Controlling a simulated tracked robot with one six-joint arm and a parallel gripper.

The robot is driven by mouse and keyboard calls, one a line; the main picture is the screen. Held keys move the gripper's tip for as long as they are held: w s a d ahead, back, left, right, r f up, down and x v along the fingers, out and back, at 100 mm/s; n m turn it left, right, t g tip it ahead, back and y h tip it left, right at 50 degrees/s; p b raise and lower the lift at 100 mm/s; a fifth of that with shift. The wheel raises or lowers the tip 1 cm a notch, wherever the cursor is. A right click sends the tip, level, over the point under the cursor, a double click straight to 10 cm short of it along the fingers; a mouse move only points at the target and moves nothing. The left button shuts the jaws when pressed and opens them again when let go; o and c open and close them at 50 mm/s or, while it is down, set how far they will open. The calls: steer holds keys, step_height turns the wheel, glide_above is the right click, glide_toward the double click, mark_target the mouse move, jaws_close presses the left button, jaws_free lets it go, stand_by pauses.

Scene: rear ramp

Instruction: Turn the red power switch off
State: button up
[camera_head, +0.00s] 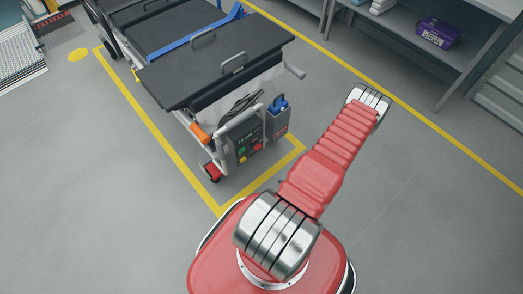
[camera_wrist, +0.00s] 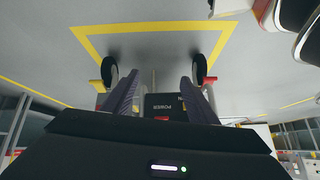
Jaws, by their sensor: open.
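The cart's dark control panel (camera_head: 242,139) hangs at its near end in the head view, with small green, yellow and red controls. A red control (camera_head: 257,148), possibly the power switch, shows at its lower right; its on or off position is too small to tell. A bit of red (camera_wrist: 162,118) shows below that word, mostly hidden by my gripper body. My gripper (camera_wrist: 160,76) is open and empty, apart from the panel as far as I can tell.
The black-topped cart (camera_head: 215,62) stands inside a yellow floor outline (camera_head: 147,122). An orange handle (camera_head: 200,133) and a blue connector (camera_head: 278,104) flank the panel. Grey shelving (camera_head: 410,50) with a purple box (camera_head: 437,33) stands at upper right. Floor between is clear.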

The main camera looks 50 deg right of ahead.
mark_target(258, 148)
steer(key=w+d+r+n+t+h, duration=0.1)
steer(key=w+r+n+t, duration=0.1)
steer(key=w+r+t, duration=0.3)
step_height(258, 148, up, 2)
steer(key=shift+w+d+r+t, duration=0.2)
steer(key=shift+w+d+t, duration=0.1)
steer(key=shift+w, duration=0.5)
steer(key=shift+w+f, duration=0.1)
steer(key=shift+w, duration=0.05)
steer(key=shift+x, duration=6.8)
steer(key=shift+d, duration=0.1)
steer(key=c, duration=1.1)
